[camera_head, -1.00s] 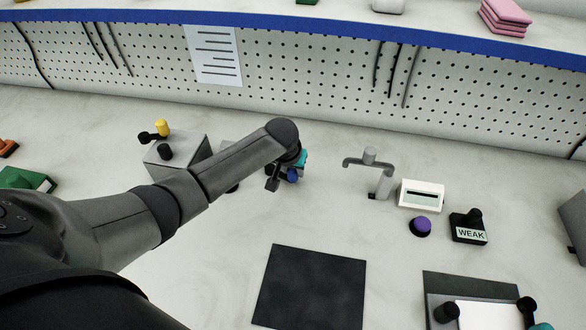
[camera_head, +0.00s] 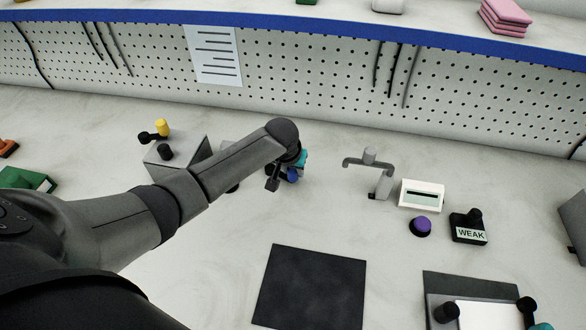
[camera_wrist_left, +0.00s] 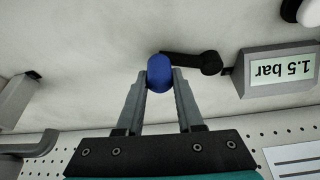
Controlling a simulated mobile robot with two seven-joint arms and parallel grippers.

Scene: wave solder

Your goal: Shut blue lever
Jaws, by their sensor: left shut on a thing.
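The blue lever's knob (camera_wrist_left: 160,73) sits between the two fingertips of my left gripper (camera_wrist_left: 160,84) in the left wrist view. The gripper is shut on it. A black lever arm (camera_wrist_left: 192,62) runs from the knob to the right, toward a grey box with a "1.5 bar" label (camera_wrist_left: 281,70), which appears upside down. My right gripper is not in view.
A grey box with a yellow knob (camera_head: 162,127) stands left of my arm. A grey tap-like post (camera_head: 380,180), a white display (camera_head: 421,194), a purple button (camera_head: 421,226) and a "WEAK" switch (camera_head: 469,227) are to the right. A black mat (camera_head: 310,288) lies in front.

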